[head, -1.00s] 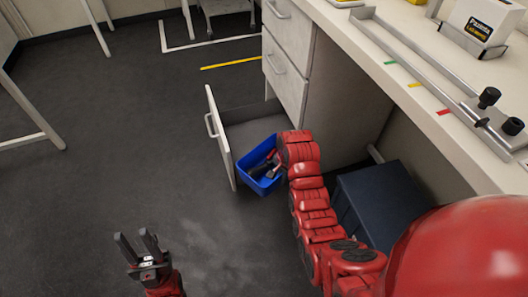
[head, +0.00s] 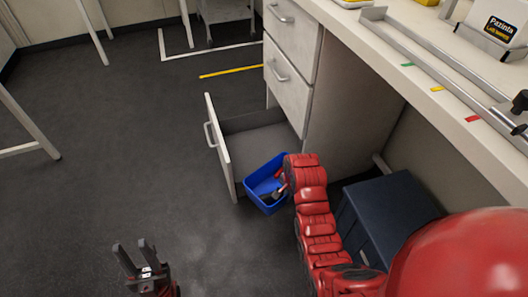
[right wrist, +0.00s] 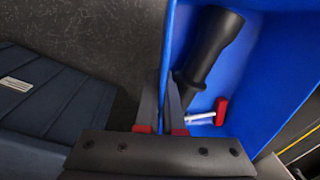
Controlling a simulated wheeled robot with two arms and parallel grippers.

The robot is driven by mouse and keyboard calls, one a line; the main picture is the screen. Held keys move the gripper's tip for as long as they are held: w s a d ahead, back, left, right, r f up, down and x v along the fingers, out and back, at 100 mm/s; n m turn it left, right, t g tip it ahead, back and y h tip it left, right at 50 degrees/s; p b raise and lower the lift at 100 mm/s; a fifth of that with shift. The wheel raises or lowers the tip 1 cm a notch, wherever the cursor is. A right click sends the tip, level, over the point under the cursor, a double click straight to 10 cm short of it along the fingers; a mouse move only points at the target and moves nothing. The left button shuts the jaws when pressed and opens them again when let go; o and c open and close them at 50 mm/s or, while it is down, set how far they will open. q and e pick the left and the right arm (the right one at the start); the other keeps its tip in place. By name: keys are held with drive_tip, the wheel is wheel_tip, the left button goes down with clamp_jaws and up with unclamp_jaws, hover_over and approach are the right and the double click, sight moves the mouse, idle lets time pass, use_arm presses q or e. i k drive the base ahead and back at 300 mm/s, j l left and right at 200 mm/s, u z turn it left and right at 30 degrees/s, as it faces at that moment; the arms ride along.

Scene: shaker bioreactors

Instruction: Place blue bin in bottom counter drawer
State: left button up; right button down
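The blue bin (head: 256,187) hangs beside the near side of the open bottom drawer (head: 222,150), overlapping its edge in the head view; I cannot tell its exact height. The bin holds a black tool-like object (right wrist: 208,48) and a small red-and-white item (right wrist: 217,113). My right gripper (right wrist: 166,92) has one finger on each side of the bin's wall and grips it. In the head view my right arm and the bin mostly hide that gripper. My left gripper (head: 136,256) is over the floor at the lower left, fingers apart and empty. The drawer's visible inside is empty.
Two shut drawers (head: 290,72) are above the open one, under the counter (head: 415,85). A dark blue box (head: 392,212) stands under the counter, right of my right arm. Table legs stand at the left and back. The floor left of the drawer is clear.

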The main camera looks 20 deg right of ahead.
sight(255, 157)
drive_tip(key=i, duration=0.9)
